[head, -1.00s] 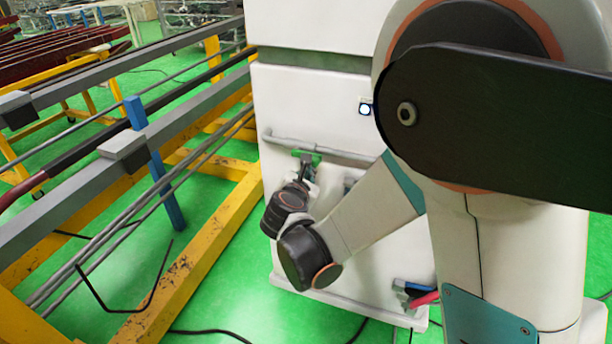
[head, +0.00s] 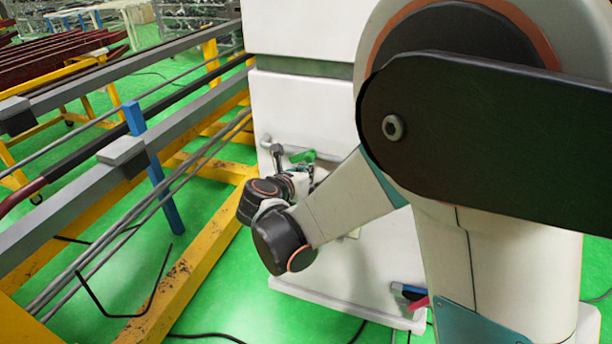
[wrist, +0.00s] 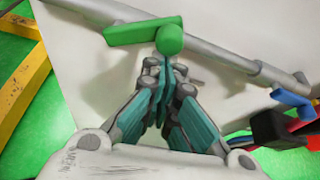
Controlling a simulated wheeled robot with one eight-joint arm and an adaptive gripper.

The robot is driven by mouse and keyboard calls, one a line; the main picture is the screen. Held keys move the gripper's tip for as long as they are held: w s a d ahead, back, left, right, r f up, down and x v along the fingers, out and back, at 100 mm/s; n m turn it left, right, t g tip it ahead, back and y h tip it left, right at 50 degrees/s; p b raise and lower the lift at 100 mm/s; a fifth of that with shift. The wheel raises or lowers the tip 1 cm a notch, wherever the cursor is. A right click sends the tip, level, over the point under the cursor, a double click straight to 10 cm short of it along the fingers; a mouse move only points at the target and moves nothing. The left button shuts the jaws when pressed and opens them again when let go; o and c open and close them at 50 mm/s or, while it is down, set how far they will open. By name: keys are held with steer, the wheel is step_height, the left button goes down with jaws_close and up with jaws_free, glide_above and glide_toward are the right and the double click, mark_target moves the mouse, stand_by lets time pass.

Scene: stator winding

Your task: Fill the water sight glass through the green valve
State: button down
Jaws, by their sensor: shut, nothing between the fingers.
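The green valve handle (head: 303,156) is on a grey pipe at the front of the white cabinet (head: 300,100). In the wrist view the green handle (wrist: 130,33) points left from a round green hub (wrist: 170,40), across the pipe (wrist: 225,52). My gripper (wrist: 166,66) is shut and empty, its teal fingers together with their tips just below the hub in the picture. I cannot tell whether they touch it. In the head view my gripper (head: 302,180) is just below the handle, partly hidden by my arm. I cannot make out the water sight glass.
Yellow frames (head: 190,275) and grey rails (head: 75,185) stand close on the left. Cables lie on the green floor.

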steer(key=a+r+n+h, duration=0.1)
steer(key=n, duration=0.1)
steer(key=r+n+h, duration=0.2)
steer(key=w+a+r+n+h, duration=0.1)
steer(key=n, duration=0.2)
steer(key=shift+a+r, duration=0.2)
steer(key=shift+a, duration=0.15)
steer(key=shift+a+r, duration=0.1)
steer(key=shift+a, duration=0.05)
stand_by(0.6)
